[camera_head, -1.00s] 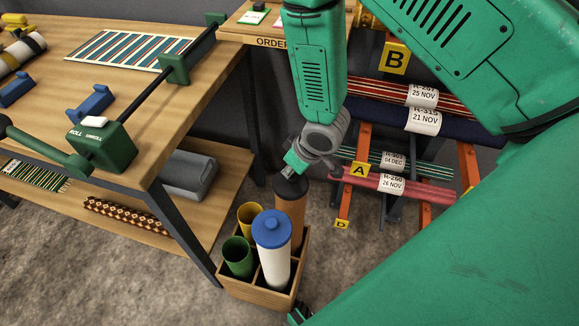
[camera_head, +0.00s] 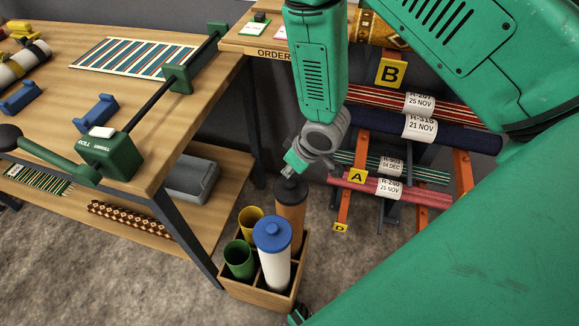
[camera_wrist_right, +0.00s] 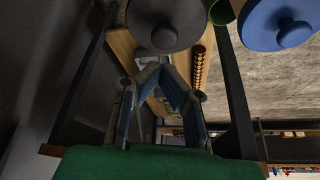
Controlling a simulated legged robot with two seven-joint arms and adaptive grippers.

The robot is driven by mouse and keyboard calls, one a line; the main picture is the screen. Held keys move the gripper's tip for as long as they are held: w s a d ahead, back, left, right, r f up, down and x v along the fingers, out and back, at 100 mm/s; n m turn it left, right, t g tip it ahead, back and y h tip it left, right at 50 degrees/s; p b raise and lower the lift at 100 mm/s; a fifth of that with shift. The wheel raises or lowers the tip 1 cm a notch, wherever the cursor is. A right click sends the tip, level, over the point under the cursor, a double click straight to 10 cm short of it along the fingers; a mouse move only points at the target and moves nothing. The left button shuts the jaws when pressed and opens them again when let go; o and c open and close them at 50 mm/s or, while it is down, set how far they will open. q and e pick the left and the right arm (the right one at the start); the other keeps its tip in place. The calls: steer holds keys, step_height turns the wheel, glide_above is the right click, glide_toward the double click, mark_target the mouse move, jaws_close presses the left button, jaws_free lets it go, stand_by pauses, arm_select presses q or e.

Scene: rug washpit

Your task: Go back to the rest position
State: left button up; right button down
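My right gripper (camera_head: 290,168) points down at picture centre in the head view, below a green and grey wrist. It is just above or in front of a dark-capped brown tube (camera_head: 291,212) in a wooden crate; I cannot tell if they touch. In the right wrist view the fingers (camera_wrist_right: 163,68) lean together towards their tips, with nothing seen held between them. The tube's dark cap (camera_wrist_right: 165,22) is beyond the tips. How far the fingers are apart is unclear.
The divided crate (camera_head: 257,294) also holds a blue-capped white tube (camera_head: 274,262), a green tube (camera_head: 238,260) and a yellow one (camera_head: 250,220). A workbench (camera_head: 150,170) stands left. A rack of rolled rugs (camera_head: 462,175) stands behind right. Grey floor (camera_head: 185,285) is clear at the front left.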

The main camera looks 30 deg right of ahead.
steer(key=shift+r+p, duration=1.75)
steer(key=shift+r, duration=0.3)
arm_select(q)
step_height(320, 180, up, 4)
steer(key=shift+f, duration=0.1)
